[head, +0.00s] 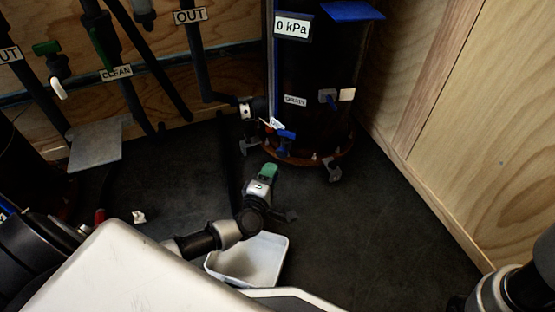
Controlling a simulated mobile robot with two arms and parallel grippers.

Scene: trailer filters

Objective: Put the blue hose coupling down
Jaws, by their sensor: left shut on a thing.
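My left arm reaches in from the lower left, and its left gripper (266,178) is over the dark floor in front of the tank. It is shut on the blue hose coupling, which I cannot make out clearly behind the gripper. A small green piece shows at the gripper's far end. An open white tray (284,252) lies just below and to the right of my left forearm, which hides part of its rim. Part of my right arm shows at the lower right corner, but its gripper is out of frame.
A dark upright tank (320,90) with a 0 kPa display (292,26) and a blue-handled valve (286,134) stands behind the gripper. A wooden wall (485,120) bounds the right. The floor (375,230) right of the tray is clear.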

